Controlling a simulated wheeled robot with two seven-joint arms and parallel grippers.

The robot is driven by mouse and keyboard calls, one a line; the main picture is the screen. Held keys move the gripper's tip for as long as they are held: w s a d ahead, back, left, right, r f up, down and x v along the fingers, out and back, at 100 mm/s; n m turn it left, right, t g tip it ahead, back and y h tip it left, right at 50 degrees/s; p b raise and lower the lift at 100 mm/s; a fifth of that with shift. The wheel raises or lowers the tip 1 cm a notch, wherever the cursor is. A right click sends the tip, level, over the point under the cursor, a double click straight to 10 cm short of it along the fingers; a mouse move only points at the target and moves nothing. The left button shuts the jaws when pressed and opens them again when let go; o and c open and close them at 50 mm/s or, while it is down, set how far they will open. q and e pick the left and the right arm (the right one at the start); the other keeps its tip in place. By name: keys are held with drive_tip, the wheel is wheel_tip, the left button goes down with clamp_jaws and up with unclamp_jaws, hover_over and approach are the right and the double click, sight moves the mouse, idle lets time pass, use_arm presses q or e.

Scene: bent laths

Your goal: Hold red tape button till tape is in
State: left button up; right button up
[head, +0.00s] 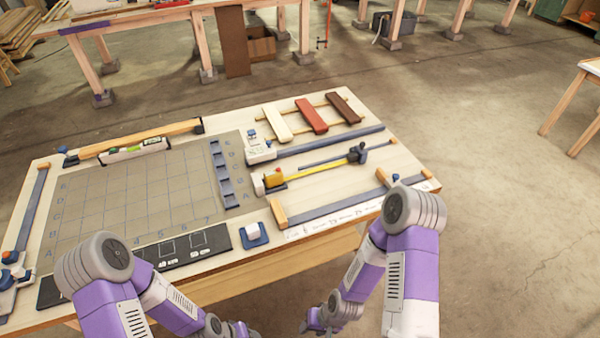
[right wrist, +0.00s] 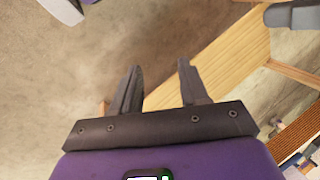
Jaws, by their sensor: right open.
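A yellow tape (head: 322,166) lies drawn out across the right part of the workbench. My right gripper (head: 312,325) is low in front of the bench, well apart from the tape. In the right wrist view its two dark fingers (right wrist: 158,80) are spread, with nothing between them but floor and a wooden edge. My left gripper (head: 243,330) is at the bottom edge, mostly hidden, so its jaws cannot be made out.
The workbench (head: 300,245) holds a gridded board (head: 130,200), a blue block (head: 254,235), a white device (head: 259,147) and white, red and brown laths (head: 311,116). A long blue bar (head: 335,206) lies near the front edge. Open floor is at right.

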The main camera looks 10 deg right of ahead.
clamp_jaws()
idle(1.4)
